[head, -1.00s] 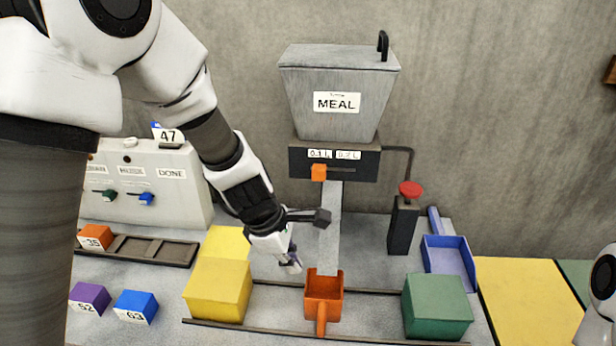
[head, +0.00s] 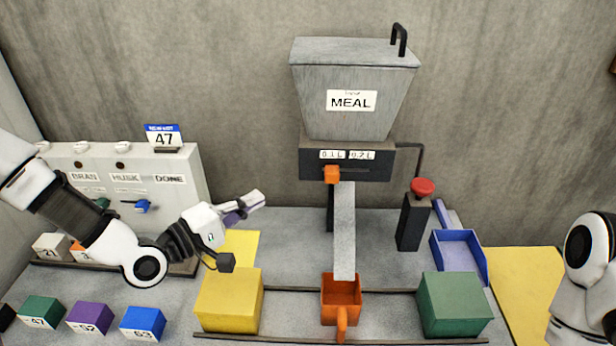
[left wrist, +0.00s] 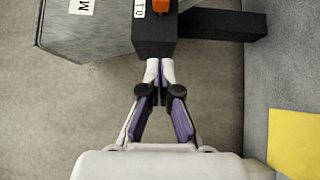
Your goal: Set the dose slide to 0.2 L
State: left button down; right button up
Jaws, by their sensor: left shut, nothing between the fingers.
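The dose slide's orange knob (head: 332,174) sits under the 0.1 L label (head: 333,155) on the dark block below the grey MEAL hopper (head: 352,75). The 0.2 L label (head: 362,155) is to its right. In the left wrist view the knob (left wrist: 160,6) is partly cut off at the top edge. My left gripper (head: 258,198) is shut and empty, left of the dark block and lower than the knob. Its closed fingertips also show in the left wrist view (left wrist: 160,68), just short of the block's side in the picture. My right gripper is out of view.
A metal chute (head: 345,230) leads down to an orange scoop (head: 341,300). Yellow (head: 229,300) and green (head: 455,303) blocks flank it. A red-topped post (head: 422,188) and blue tray (head: 458,258) stand right. A button panel (head: 110,170) stands left.

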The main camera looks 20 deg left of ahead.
aim_at(332, 175)
pick_arm(q)
jog(key=p+x, duration=0.1)
jog(key=x, duration=0.8)
jog(key=shift+w+d+p, duration=0.1)
jog(key=shift+w+p, duration=0.15)
jog(key=shift+p, duration=0.15)
jog(key=d, duration=0.1)
jog(key=w+d+p, duration=0.1)
jog(key=d, duration=0.2)
jog(key=shift+w+f, duration=0.1)
jog(key=shift+w, duration=0.2)
